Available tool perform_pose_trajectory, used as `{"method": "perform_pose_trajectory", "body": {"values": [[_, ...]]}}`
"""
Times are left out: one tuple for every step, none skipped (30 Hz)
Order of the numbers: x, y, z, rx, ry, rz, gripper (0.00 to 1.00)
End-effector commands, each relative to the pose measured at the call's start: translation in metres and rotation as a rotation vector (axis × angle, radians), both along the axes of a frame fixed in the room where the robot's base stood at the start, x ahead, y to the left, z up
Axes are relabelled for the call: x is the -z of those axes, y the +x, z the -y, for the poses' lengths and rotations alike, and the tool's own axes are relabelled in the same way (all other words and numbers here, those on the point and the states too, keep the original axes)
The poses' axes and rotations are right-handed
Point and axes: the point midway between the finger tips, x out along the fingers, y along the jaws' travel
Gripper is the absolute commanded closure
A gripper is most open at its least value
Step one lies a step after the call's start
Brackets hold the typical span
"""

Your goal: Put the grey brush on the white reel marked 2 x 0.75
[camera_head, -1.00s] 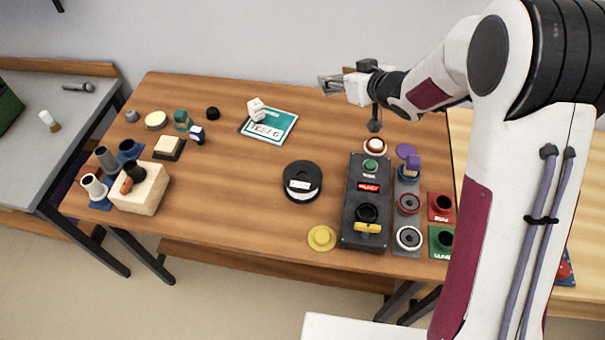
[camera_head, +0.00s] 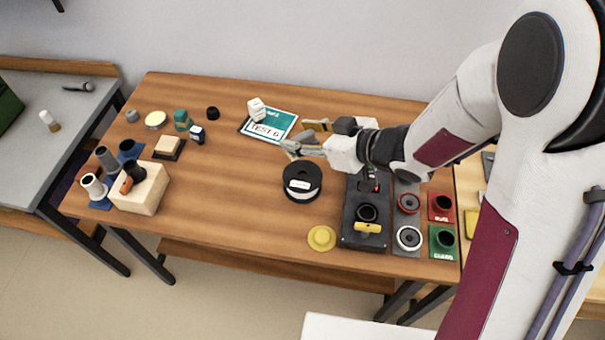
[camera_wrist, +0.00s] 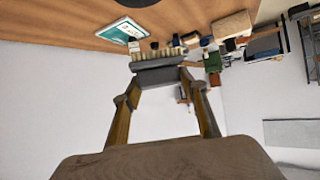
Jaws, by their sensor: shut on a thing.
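My gripper (camera_head: 297,137) is above the wooden table, just behind and above a dark-flanged reel (camera_head: 302,174) with a white label. The label's print is too small to read, so I cannot confirm the 2 x 0.75 mark. In the wrist view my gripper (camera_wrist: 160,78) is shut on the grey brush (camera_wrist: 158,74), a grey block held crosswise between both fingertips with pale bristles along its far edge. The brush is apart from the reel. In the head view the brush is hard to tell from the fingers. A dark round edge (camera_wrist: 138,2) at the wrist view's top may be the reel.
A teal TEST 6 card (camera_head: 270,126) with a white block on it (camera_head: 256,108) lies behind the reel. A yellow disc (camera_head: 321,238) is in front. The table left of the reel is clear.

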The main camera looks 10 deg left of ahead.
Motion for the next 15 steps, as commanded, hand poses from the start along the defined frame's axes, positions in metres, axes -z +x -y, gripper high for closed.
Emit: {"method": "perform_pose_trajectory", "body": {"values": [[0.0, 0.0, 0.0, 0.0, 0.0, 0.0, 0.79], [0.0, 0.0, 0.0, 0.0, 0.0, 0.0, 0.79], [0.0, 0.0, 0.0, 0.0, 0.0, 0.0, 0.79], [0.0, 0.0, 0.0, 0.0, 0.0, 0.0, 0.79], [0.0, 0.0, 0.0, 0.0, 0.0, 0.0, 0.79], [0.0, 0.0, 0.0, 0.0, 0.0, 0.0, 0.79], [0.0, 0.0, 0.0, 0.001, 0.0, 0.0, 0.79], [0.0, 0.0, 0.0, 0.001, 0.0, 0.0, 0.79], [0.001, 0.0, 0.0, 0.0, 0.0, -0.001, 0.79], [0.001, 0.0, 0.0, 0.0, 0.0, -0.001, 0.79], [0.002, 0.0, 0.0, 0.0, 0.0, -0.001, 0.79], [0.003, 0.0, 0.0, 0.0, 0.0, -0.001, 0.79], [0.005, 0.0, 0.0, 0.001, 0.0, -0.002, 0.79], [0.007, 0.0, 0.0, 0.001, 0.0, -0.004, 0.79], [0.01, 0.0, 0.0, 0.001, 0.0, -0.004, 0.79]]}}
